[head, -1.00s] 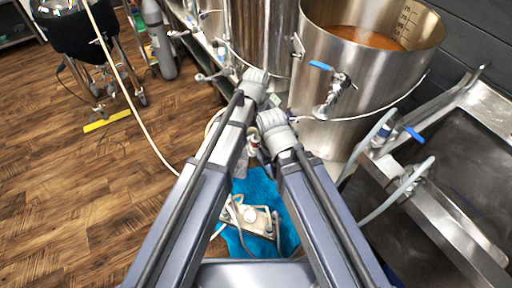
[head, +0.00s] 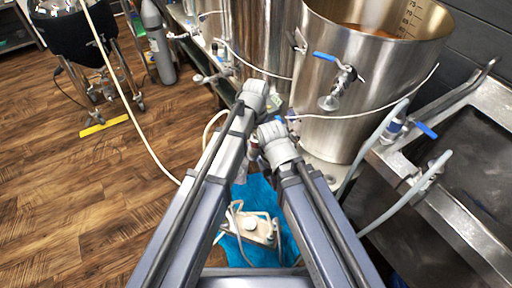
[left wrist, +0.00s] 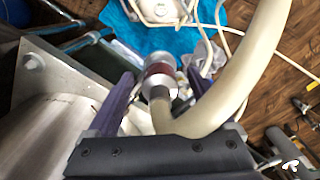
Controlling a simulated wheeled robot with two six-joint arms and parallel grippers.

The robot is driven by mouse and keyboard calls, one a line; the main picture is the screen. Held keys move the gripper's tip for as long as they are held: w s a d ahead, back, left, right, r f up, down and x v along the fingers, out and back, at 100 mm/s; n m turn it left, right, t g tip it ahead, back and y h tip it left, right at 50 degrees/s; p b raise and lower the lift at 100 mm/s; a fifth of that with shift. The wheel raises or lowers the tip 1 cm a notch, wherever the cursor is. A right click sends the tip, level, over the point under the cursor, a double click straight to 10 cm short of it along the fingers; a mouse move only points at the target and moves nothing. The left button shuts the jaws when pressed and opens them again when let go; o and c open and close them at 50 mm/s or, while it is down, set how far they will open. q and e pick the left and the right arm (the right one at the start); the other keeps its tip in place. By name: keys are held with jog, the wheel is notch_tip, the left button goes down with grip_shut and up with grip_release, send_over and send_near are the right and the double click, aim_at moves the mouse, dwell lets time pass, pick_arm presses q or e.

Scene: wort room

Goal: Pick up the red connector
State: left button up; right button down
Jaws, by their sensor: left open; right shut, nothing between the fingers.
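The red connector (left wrist: 158,70), a silvery fitting with a dark red band on a thick beige hose (left wrist: 225,85), shows in the left wrist view. It lies between the spread fingers of my left gripper (left wrist: 160,85), which is open. I cannot tell whether either finger touches it. In the head view my left gripper (head: 254,98) is at the end of the left arm, near the steel vessels, its fingers mostly hidden. My right gripper (head: 272,138) is just below and right of it, shut and empty.
A steel kettle (head: 370,95) with a blue-handled valve (head: 340,72) stands close ahead. A steel sink (head: 460,170) with hoses is at the right. A pump (head: 250,226) sits on a blue cloth (head: 258,192) below my arms. The wooden floor (head: 90,200) is open at the left.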

pick_arm(q)
jog(key=shift+f, duration=0.55)
jog(key=shift+r, duration=0.1)
grip_shut()
